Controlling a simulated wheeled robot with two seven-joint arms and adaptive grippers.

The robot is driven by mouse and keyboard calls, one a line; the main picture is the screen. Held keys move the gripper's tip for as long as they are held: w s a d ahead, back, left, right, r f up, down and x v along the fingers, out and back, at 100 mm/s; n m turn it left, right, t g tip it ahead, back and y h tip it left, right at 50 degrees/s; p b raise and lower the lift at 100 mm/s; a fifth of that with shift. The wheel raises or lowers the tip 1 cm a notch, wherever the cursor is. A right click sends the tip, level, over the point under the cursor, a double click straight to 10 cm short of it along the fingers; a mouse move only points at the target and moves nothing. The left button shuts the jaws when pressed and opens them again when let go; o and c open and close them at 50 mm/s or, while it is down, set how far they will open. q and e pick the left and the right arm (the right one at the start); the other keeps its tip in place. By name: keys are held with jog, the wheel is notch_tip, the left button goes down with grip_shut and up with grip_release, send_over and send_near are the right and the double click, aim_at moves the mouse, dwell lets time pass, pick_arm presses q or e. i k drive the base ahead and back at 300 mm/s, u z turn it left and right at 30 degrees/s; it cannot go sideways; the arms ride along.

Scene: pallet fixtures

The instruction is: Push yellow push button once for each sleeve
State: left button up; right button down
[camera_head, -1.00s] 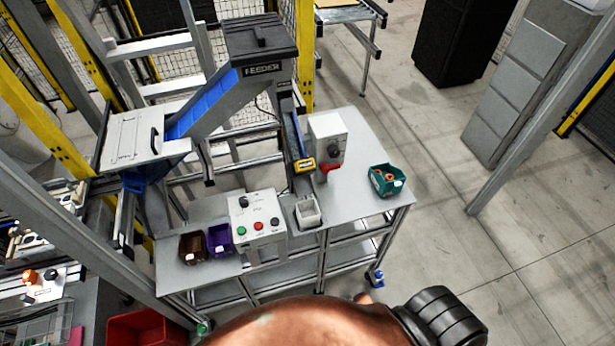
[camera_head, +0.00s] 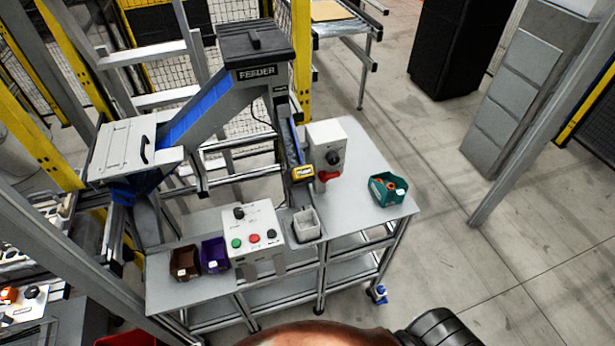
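A yellow block (camera_head: 303,172) with a dark label sits at the lower end of the feeder's chute, at the middle of the table; it looks like the yellow push button, but the label is too small to read. A small light grey cup (camera_head: 306,224) stands below it. A teal bin (camera_head: 387,189) on the right of the table holds a few orange-brown ring-like parts, which may be sleeves. Neither gripper shows; only a copper and black part of my own body is at the bottom edge.
A control box (camera_head: 254,230) with green, red and black buttons stands at the table front. Brown (camera_head: 185,262) and purple (camera_head: 214,254) bins are left of it. A grey box (camera_head: 327,145) with a black knob and red part stands by the chute.

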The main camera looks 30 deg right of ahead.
aim_at(301, 174)
jog(key=z, duration=1.05)
